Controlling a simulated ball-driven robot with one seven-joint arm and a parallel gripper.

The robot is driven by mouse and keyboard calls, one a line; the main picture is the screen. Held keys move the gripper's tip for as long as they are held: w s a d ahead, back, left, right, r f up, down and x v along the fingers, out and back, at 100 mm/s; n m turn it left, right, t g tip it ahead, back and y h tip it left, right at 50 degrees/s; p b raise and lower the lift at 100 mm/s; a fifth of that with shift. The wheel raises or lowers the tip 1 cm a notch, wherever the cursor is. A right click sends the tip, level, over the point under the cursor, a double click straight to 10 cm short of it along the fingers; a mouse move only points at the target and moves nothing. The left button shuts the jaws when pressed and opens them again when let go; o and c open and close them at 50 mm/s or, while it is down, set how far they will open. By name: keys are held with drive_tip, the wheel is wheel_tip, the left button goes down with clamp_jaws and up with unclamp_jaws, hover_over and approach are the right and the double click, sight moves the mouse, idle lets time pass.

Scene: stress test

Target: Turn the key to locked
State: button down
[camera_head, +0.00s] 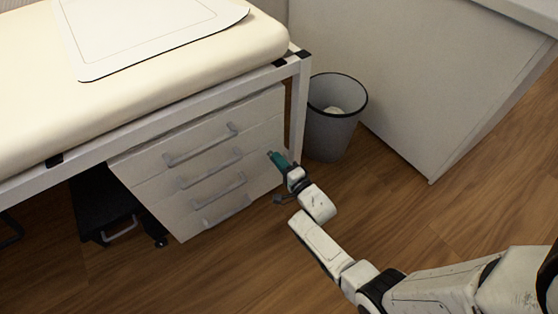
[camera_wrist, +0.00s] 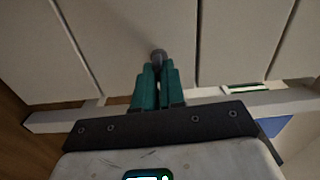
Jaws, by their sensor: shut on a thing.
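In the wrist view a small grey key or lock knob (camera_wrist: 158,55) sits at the drawer front, right at the fingertips. My gripper (camera_wrist: 155,75) has teal fingers and is shut on it. In the head view my gripper (camera_head: 272,155) touches the upper right part of the white drawer unit (camera_head: 255,122). The key is hidden there behind the fingers. I cannot tell which way the key is turned.
The drawer unit has several grey handles (camera_head: 201,145) and stands under a padded cream bench (camera_head: 200,60). A grey bin (camera_head: 332,135) stands close right of my gripper. A white cabinet (camera_head: 420,85) is farther right. Wooden floor (camera_head: 240,265) is clear in front.

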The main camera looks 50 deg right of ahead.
drive_tip(key=shift+m, duration=0.4)
drive_tip(key=c, duration=1.2)
unclamp_jaws()
drive_tip(key=shift+s, duration=0.1)
drive_tip(key=p+v, duration=0.3)
drive_tip(key=v, duration=0.7)
drive_tip(key=shift+s+a, duration=0.1)
drive_tip(key=shift+s, duration=0.25)
